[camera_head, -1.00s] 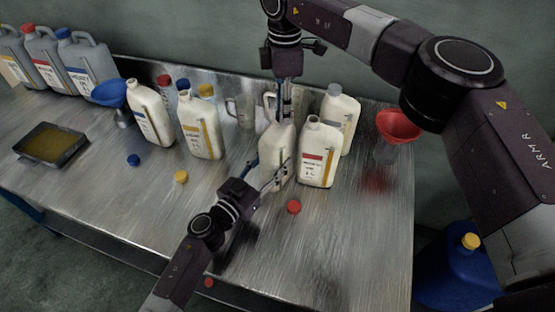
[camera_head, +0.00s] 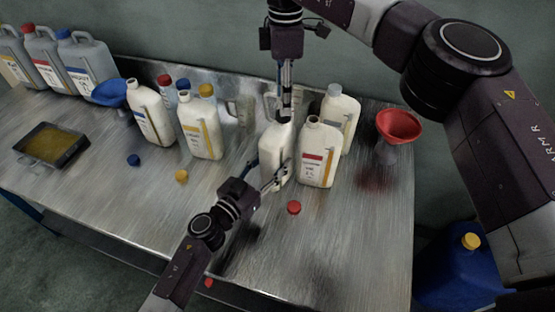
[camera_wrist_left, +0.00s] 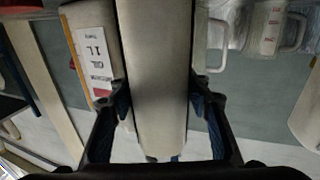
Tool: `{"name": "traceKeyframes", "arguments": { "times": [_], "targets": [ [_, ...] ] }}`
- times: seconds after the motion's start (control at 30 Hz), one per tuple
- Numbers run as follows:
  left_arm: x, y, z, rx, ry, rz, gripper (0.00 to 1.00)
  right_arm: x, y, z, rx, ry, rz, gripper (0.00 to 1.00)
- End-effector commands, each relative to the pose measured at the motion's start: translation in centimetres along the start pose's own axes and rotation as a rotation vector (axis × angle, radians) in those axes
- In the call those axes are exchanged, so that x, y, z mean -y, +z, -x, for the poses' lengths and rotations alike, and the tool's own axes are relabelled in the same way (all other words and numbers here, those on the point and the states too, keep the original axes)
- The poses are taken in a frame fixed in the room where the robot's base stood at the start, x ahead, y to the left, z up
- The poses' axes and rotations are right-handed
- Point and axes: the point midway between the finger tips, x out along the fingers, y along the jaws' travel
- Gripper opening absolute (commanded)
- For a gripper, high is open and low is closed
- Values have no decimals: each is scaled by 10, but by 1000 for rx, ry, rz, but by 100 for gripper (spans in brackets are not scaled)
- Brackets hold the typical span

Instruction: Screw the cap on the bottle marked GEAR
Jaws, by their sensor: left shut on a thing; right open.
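A white bottle (camera_head: 270,152) stands on the metal bench. My left gripper (camera_head: 277,178) is shut on its lower body. The left wrist view shows the bottle's plain side (camera_wrist_left: 153,75) between the fingers. I see no readable label on it, so I cannot tell whether it is the one marked GEAR. My right gripper (camera_head: 285,108) is open and points down at this bottle's top. Its fingers hide the neck, so I cannot tell whether a cap is there. Loose caps lie on the bench: red (camera_head: 293,207), yellow (camera_head: 182,176) and blue (camera_head: 134,160).
A red-label bottle (camera_head: 319,155) stands close on the right, with a grey-capped bottle (camera_head: 341,120) behind. A red funnel (camera_head: 398,126) is farther right. Yellow-label (camera_head: 201,130) and blue-label (camera_head: 151,115) bottles and a tray (camera_head: 50,146) are left. The front bench is mostly clear.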

Motion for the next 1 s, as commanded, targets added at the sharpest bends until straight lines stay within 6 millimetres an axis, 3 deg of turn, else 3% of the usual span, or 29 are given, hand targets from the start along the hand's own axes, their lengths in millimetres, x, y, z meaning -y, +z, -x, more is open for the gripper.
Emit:
{"name": "traceKeyframes", "arguments": {
  "times": [0.1,0.3,0.5,0.8,0.83,1.0],
  "targets": [
    [-1,1,0,2,1,3,0,-1,-1,30,-1,5,-3,46],
    [-1,1,0,2,1,3,0,-1,-1,64,0,2,-2,46],
    [-1,1,0,2,1,3,0,0,0,78,-1,1,-1,46],
    [-1,1,0,2,1,3,0,0,0,79,-1,1,-1,46],
    [-1,1,0,2,1,3,46,0,0,79,-1,1,-1,46],
    [0,1,0,1,1,2,65,0,0,79,-1,1,-1,46]
  ]
}}
